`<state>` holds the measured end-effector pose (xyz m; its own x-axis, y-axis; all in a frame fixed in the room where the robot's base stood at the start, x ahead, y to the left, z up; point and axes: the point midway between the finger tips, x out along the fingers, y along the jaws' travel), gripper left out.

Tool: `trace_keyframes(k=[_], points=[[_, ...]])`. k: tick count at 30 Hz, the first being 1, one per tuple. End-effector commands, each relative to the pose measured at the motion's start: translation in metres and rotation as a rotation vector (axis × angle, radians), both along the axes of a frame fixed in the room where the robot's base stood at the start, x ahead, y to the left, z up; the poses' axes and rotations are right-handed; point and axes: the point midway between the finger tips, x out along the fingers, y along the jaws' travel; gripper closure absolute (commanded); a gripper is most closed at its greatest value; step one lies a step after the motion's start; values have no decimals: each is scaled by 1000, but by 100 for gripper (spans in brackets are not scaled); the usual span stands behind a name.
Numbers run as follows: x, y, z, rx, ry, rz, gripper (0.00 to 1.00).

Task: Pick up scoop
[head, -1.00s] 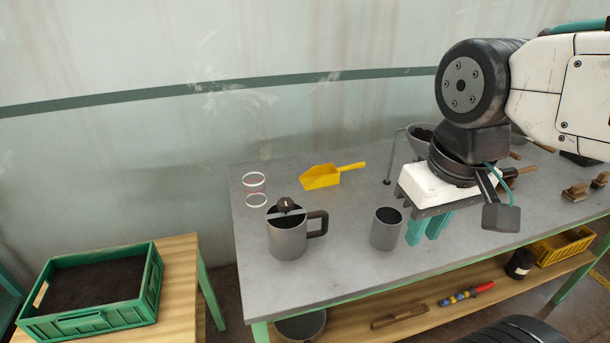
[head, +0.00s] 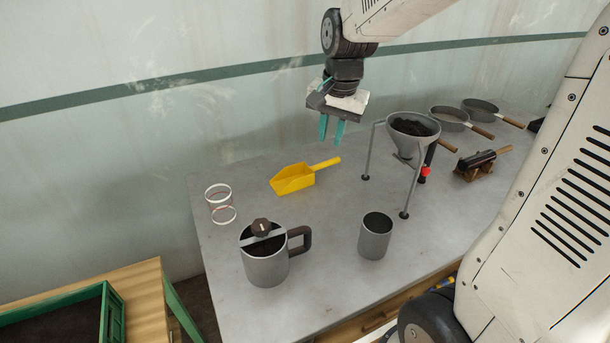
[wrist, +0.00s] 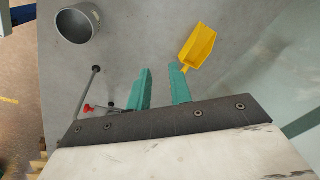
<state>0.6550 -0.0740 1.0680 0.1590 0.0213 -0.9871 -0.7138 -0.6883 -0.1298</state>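The yellow scoop (head: 296,179) lies on the grey table, its handle pointing right and slightly away in the head view. It also shows in the wrist view (wrist: 198,46), just beyond the fingertips, with its handle partly hidden behind the right finger. My gripper (head: 331,143) hangs above the table, above the handle end of the scoop in the head view. Its two teal fingers point down and stand apart, with nothing between them. In the wrist view the gripper (wrist: 161,72) also shows a clear gap between the fingers.
A funnel on a stand (head: 413,126) holds dark material right of the scoop. A grey cup (head: 375,238) and a dark-filled mug (head: 266,266) stand in front. Pans (head: 449,117) lie at the back right. Table around the scoop is clear.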

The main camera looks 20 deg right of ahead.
Motion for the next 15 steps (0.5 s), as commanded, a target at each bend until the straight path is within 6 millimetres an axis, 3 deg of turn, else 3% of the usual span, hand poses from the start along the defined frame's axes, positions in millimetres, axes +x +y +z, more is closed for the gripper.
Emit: trace_keyframes(k=[1,6,10,15], points=[[24,-9,-16,13,8,-77,79],[94,-40,-70,58,-3,-349,79],[132,-62,-111,85,-12,-519,79],[158,-80,-146,108,-21,-656,79]])
